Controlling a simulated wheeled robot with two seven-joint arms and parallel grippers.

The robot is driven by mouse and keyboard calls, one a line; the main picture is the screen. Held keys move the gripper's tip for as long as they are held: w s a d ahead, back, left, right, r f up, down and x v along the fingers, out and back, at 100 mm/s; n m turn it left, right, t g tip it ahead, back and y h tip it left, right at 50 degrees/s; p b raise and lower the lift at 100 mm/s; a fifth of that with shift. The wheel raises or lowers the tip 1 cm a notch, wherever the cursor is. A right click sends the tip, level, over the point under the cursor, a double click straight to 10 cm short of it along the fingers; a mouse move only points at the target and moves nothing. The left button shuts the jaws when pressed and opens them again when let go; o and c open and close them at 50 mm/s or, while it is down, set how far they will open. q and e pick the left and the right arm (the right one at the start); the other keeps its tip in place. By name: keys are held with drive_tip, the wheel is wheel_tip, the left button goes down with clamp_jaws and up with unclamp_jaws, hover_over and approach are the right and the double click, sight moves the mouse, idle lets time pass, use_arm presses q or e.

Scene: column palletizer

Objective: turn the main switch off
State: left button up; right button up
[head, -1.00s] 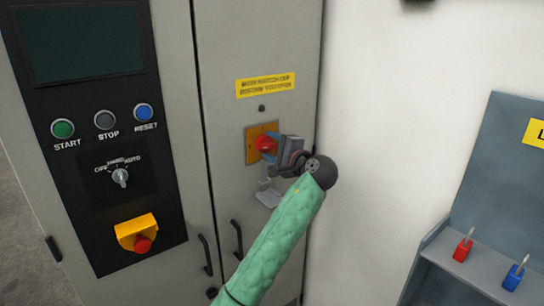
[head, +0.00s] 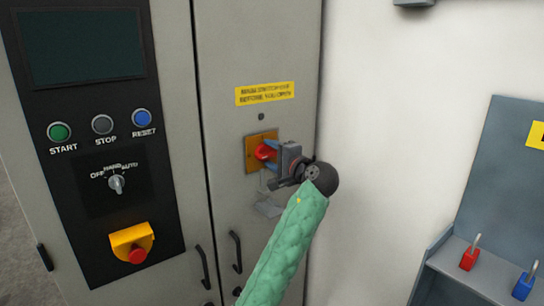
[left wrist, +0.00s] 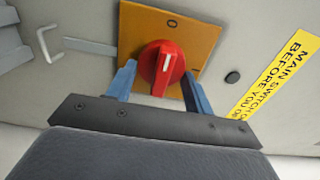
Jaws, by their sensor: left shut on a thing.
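The main switch is a red rotary knob (head: 266,152) on an orange plate (head: 252,155) on the right cabinet door. In the left wrist view the knob (left wrist: 161,68) carries a short white mark, roughly in line with the "O" printed on the plate (left wrist: 190,30). My left gripper (head: 270,154) is at the plate, shut on the knob, with one blue finger above it and one below. In the left wrist view the gripper (left wrist: 162,85) has its fingers on either side of the knob. My right gripper is not in view.
A yellow warning label (head: 265,94) is above the switch. A metal hasp (head: 268,208) is just below it. The control panel (head: 75,190) is on the left door. A grey board with a shelf (head: 445,275) holds a red padlock (head: 469,258) and a blue padlock (head: 523,286).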

use_arm(q)
drive_tip(key=shift+f, duration=0.1)
drive_tip(key=o, duration=1)
drive_tip(key=shift+s+d, duration=0.15)
drive_tip(key=shift+s, duration=0.05)
drive_tip(key=v, duration=0.7)
drive_tip(key=shift+s+p, duration=0.1)
drive_tip(key=shift+p, duration=0.3)
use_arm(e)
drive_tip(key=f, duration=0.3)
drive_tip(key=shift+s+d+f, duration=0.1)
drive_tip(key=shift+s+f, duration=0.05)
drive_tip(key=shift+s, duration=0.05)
use_arm(q)
drive_tip(key=shift+d, duration=0.1)
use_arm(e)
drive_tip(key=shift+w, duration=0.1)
